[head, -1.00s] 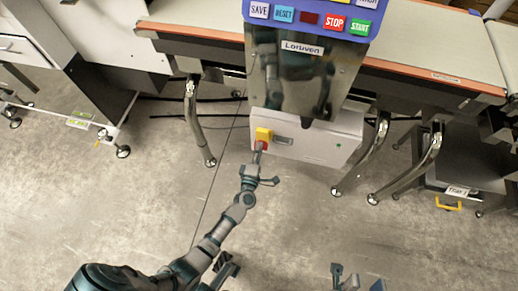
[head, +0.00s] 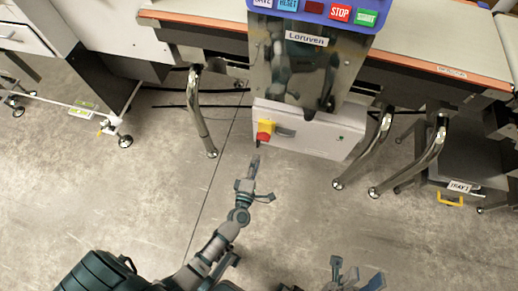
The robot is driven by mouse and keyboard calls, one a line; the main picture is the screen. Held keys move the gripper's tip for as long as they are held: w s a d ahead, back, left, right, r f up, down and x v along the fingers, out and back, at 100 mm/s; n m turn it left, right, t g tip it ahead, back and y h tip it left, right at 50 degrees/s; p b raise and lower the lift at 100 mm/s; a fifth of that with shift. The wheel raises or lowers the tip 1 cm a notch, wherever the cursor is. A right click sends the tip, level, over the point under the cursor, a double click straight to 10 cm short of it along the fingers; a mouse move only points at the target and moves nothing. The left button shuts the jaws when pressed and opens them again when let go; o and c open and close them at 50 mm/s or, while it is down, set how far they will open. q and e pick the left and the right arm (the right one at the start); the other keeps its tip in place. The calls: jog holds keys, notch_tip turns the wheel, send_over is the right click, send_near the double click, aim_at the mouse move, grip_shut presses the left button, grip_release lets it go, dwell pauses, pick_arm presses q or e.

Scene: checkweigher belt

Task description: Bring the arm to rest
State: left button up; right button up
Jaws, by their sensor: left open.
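My left arm comes in from the lower left. Its gripper (head: 261,182) is open and empty over the floor, below and apart from the red and yellow switch (head: 265,130). The switch sits on the front of a white box (head: 318,137) under the machine's control panel. My right gripper (head: 354,273) shows at the bottom edge with its fingers spread and nothing between them. Most of the right arm is out of view.
The belt table (head: 430,35) with its orange edge runs across the top. The blue button panel (head: 315,10) and steel column (head: 300,70) stand at its front. Metal legs (head: 202,110) reach the floor. A grey tray unit (head: 470,165) is at right. The front floor is clear.

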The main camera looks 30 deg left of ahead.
pick_arm(q)
jog(key=v, duration=0.2)
jog(key=shift+s+d, duration=0.1)
jog(key=shift+s, duration=0.25)
